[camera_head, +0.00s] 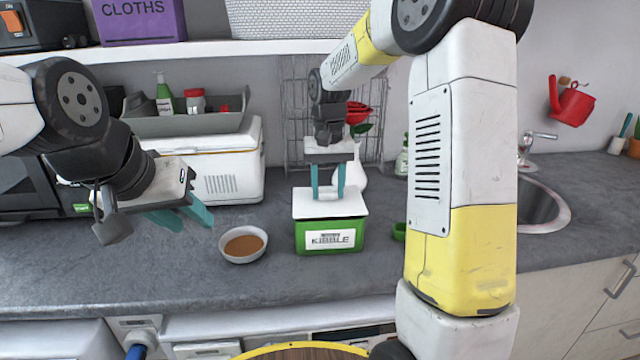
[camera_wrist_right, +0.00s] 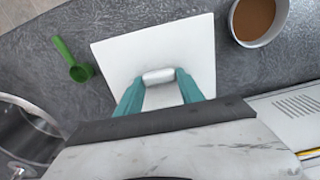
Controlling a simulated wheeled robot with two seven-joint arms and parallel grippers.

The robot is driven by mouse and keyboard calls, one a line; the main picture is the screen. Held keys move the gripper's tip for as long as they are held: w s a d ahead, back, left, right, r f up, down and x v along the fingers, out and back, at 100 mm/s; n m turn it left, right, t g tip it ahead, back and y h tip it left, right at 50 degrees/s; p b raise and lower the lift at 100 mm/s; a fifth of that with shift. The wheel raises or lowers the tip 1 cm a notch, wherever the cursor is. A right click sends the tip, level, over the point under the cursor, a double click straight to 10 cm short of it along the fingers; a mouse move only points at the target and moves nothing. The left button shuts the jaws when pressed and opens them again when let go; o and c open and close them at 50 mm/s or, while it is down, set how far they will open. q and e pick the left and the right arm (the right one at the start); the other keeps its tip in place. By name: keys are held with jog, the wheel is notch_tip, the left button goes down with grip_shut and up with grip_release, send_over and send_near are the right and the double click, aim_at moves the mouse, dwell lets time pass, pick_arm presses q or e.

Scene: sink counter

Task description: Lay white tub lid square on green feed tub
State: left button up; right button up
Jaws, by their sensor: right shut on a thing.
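The green feed tub (camera_head: 312,240), labelled KIBBLE, stands on the counter in the middle of the head view. The white tub lid (camera_head: 312,205) is over its top, roughly in line with it; I cannot tell whether it touches the rim all round. My right gripper (camera_head: 328,192) points down above the lid, shut on its raised handle. The right wrist view shows the teal fingers on the handle (camera_wrist_right: 158,76) and the lid (camera_wrist_right: 120,62) hiding the tub below. My left gripper (camera_head: 190,217) is to the left above the counter, its teal fingers apart and empty.
A bowl of brown food (camera_head: 243,245) sits left of the tub. A green scoop (camera_wrist_right: 72,60) lies on the counter beside the lid in the wrist view. A white bin (camera_head: 215,165) and wire rack (camera_head: 300,110) stand behind. The sink (camera_head: 540,203) is at right.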

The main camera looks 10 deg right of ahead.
jog(key=shift+f, duration=0.6)
jog(key=o, duration=1.5)
notch_tip(320, 180, up, 7)
jog(key=shift+r, duration=0.1)
jog(key=shift+s+r, duration=0.1)
jog(key=shift+r, duration=0.2)
jog(key=s+d+r+t, duration=0.1)
jog(key=s+t, duration=0.1)
jog(key=s, duration=0.5)
jog(key=s+d+r+t+y, duration=0.1)
jog(key=s+t, duration=0.1)
jog(key=s, duration=0.6)
jog(key=s+r+n+t+y, duration=0.1)
jog(key=s+t, duration=0.1)
jog(key=s, duration=0.6)
jog(key=shift+s+d, duration=0.2)
jog(key=shift+d, duration=0.2)
